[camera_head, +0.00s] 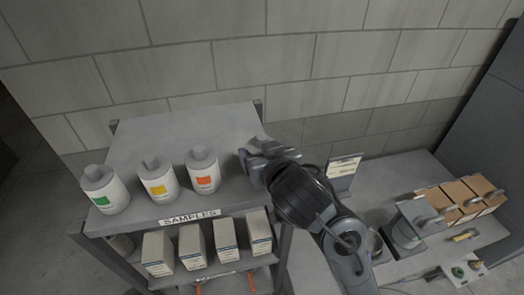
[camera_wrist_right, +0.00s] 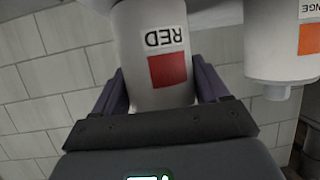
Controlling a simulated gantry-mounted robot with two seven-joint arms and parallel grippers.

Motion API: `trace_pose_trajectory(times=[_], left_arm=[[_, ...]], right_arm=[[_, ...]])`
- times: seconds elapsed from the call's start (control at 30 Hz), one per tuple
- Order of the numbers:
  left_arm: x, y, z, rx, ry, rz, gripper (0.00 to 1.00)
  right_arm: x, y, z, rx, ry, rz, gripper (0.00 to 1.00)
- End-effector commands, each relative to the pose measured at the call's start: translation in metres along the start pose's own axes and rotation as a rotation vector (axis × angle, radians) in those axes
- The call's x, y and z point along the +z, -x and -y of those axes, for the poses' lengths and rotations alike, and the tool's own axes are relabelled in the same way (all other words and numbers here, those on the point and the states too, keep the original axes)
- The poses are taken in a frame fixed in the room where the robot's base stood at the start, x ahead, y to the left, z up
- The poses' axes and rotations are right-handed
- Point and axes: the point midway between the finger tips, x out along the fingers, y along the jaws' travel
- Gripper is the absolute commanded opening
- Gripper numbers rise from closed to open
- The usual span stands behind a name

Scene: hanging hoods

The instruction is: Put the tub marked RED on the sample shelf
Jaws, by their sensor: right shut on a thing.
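The tub marked RED (camera_wrist_right: 138,58), white with a red square, sits between the fingers of my right gripper (camera_wrist_right: 160,85) in the wrist view, where it appears upside down. My right gripper (camera_head: 258,162) is shut on it at the right end of the sample shelf's top (camera_head: 222,128). In the head view the tub is mostly hidden by my gripper and wrist. I cannot tell whether its base touches the shelf. My left gripper is not in view.
Tubs with green (camera_head: 105,190), yellow (camera_head: 158,182) and orange (camera_head: 202,172) labels stand in a row on the shelf. The orange one is nearest my gripper. White boxes (camera_head: 192,248) fill the level below. A bench (camera_head: 400,175) with brown boxes (camera_head: 458,200) is at right.

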Motion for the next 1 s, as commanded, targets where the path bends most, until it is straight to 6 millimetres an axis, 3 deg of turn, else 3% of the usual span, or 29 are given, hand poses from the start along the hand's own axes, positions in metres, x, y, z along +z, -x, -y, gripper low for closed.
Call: trace_pose_trajectory(times=[0.2, 0.23, 0.4, 0.77, 1.0], left_arm=[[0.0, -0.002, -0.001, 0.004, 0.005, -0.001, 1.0], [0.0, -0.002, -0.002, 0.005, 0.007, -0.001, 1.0], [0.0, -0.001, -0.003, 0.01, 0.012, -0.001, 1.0], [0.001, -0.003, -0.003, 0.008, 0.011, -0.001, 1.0], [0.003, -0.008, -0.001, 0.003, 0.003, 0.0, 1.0]], right_arm=[[0.003, -0.001, 0.0, 0.0, 0.0, -0.002, 0.55], [0.002, -0.001, 0.0, 0.0, 0.0, -0.002, 0.78], [0.002, -0.001, 0.0, 0.0, 0.0, -0.001, 1.0], [0.003, 0.006, 0.001, -0.002, -0.001, -0.001, 1.0], [0.004, 0.042, 0.002, -0.005, -0.004, -0.003, 1.0]])
